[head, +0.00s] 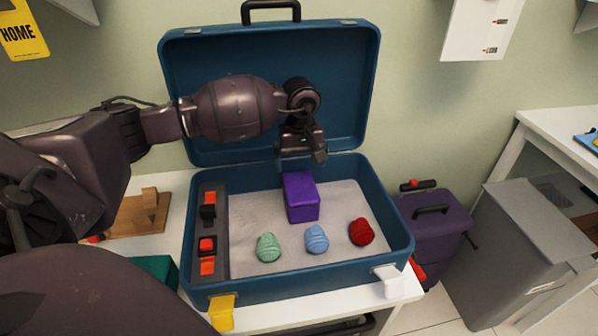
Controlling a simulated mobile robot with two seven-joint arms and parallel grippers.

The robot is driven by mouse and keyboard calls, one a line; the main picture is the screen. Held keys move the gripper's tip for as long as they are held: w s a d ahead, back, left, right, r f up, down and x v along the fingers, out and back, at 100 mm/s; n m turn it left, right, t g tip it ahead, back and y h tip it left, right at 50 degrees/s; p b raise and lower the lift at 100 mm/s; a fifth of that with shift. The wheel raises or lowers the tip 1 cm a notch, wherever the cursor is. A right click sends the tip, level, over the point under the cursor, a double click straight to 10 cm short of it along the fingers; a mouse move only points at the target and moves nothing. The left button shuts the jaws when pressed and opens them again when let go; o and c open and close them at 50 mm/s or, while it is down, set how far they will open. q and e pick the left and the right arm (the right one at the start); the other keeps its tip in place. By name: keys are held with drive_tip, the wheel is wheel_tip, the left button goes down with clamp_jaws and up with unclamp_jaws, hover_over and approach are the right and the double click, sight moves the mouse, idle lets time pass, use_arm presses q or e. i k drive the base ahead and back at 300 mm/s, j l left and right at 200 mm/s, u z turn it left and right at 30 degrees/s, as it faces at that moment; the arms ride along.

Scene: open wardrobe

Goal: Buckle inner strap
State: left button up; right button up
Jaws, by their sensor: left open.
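The blue suitcase (402,222) stands open on a white table, its lid (270,52) upright behind. Along the inside left runs a dark strip (222,240) carrying the inner strap in two separate parts. The rear part (208,198) is orange with a black piece. The front part (207,245) is a black buckle piece with a red top, with more orange strap (208,267) in front. My left gripper (303,158) is open in front of the lid, just behind and above a purple box (302,200), away from the strap. My right gripper is out of view.
Rolled green (268,247), light blue (316,239) and red (362,232) cloth items lie in the suitcase. A purple case (436,222) and grey bin (520,235) stand to the right.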

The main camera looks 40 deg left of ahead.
sight(207, 212)
drive_tip(key=k, duration=1)
